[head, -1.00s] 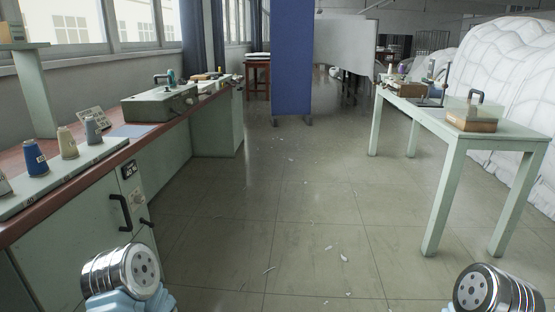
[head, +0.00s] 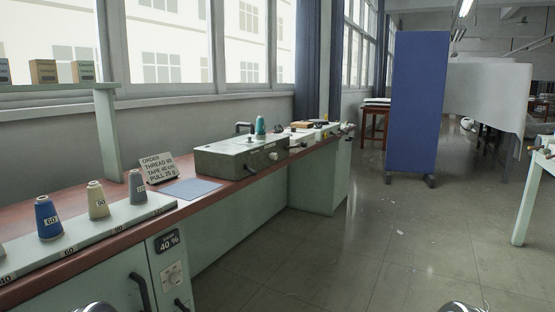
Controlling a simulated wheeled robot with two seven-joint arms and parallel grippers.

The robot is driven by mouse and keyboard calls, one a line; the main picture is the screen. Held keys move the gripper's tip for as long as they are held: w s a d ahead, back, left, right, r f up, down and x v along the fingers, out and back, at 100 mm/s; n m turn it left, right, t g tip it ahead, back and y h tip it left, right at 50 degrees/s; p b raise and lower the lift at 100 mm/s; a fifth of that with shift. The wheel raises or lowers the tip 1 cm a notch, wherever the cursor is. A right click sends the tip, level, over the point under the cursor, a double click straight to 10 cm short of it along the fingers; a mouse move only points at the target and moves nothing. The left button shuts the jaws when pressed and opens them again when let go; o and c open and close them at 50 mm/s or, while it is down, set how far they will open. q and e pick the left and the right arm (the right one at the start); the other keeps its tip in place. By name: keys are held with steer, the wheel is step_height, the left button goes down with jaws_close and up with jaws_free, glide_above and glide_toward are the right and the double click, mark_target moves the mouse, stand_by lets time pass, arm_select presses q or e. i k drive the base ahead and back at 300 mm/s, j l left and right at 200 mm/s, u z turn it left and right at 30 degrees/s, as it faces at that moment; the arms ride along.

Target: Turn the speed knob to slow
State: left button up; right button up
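A grey-green box machine (head: 228,160) with a top handle stands on the bench along the left wall. Its front has a small round knob (head: 273,156) at the right end, and another small fitting shows nearer the middle. A panel (head: 171,268) on the bench front reads 40 % and has a round dial (head: 173,275) below. I cannot read a slow mark or tell which control is the speed knob. Only the chrome tops of my two arms show at the bottom edge; both grippers are out of view.
Thread cones (head: 48,218) stand on a numbered rail at the left. A blue screen (head: 417,105) stands beyond. A pale green table (head: 530,195) is at right. The floor between is mostly clear.

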mark_target(273, 156)
steer(key=i+l+u, duration=0.15)
steer(key=i+l, duration=0.8)
steer(key=l, duration=0.1)
